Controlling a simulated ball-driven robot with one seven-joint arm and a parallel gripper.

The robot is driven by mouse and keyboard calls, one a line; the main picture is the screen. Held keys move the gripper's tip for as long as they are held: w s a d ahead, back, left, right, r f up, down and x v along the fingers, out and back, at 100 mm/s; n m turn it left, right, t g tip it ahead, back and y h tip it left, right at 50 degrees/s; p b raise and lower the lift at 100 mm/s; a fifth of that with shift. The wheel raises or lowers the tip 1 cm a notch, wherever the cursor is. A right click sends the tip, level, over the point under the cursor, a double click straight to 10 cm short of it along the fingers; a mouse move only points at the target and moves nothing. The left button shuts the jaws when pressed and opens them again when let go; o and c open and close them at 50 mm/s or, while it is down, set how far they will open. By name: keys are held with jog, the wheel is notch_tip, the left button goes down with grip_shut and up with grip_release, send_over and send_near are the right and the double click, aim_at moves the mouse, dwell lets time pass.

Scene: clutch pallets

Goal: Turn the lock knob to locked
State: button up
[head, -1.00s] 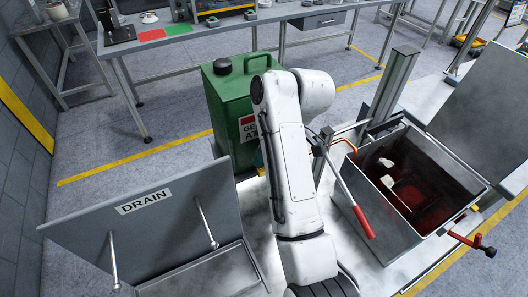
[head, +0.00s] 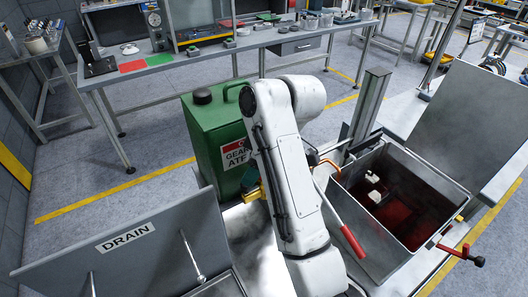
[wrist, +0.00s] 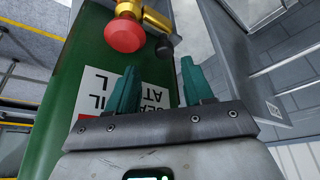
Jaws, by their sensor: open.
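A red round knob (wrist: 124,35) sits on a brass fitting (wrist: 150,18) at the top of the wrist view, with a small black knob (wrist: 165,46) beside it. I cannot tell which is the lock knob. The brass fitting shows in the head view (head: 252,192) low on the green oil can (head: 206,128), partly behind my arm. My gripper (wrist: 160,84) is open and empty, its teal fingers apart in front of the can's label (wrist: 90,88). Both knobs lie above the fingertips in the wrist picture, apart from them.
An open metal tank (head: 360,187) with dark red liquid stands right of my arm. A red-handled lever (head: 347,235) and a red-ended crank (head: 466,255) stick out near it. A raised DRAIN panel (head: 170,240) is at the left. A workbench (head: 190,70) stands behind.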

jog(key=v, duration=0.6)
jog(key=shift+s+d, duration=0.2)
jog(key=shift+s, duration=0.1)
jog(key=shift+r, duration=0.15)
dwell(0.4)
jog(key=s+d+f+m+b, duration=0.1)
jog(key=s+d+f+m, duration=0.25)
jog(key=f, duration=0.35)
jog(key=s+d+f+m+b, duration=0.15)
jog(key=s+d+f, duration=0.25)
jog(key=f, duration=0.4)
jog(key=s+d+f+m+b, duration=0.1)
jog(key=s+d+f+m, duration=0.25)
jog(key=f, duration=0.35)
jog(key=s+d+f+m+h+b, duration=0.1)
jog(key=s+d+f+m, duration=0.3)
jog(key=s+d, duration=0.4)
jog(key=s+d+f+m+h+b, duration=0.1)
jog(key=s+d+f+m+h, duration=0.2)
jog(key=s, duration=1.3)
jog(key=d+f+m, duration=0.1)
jog(key=d+f, duration=0.2)
jog(key=d, duration=0.3)
jog(key=shift+d+f+h, duration=0.25)
jog(key=shift+f+h, duration=0.05)
jog(key=shift+f, duration=0.1)
jog(key=shift+s+d, duration=0.2)
jog(key=shift+c, duration=0.4)
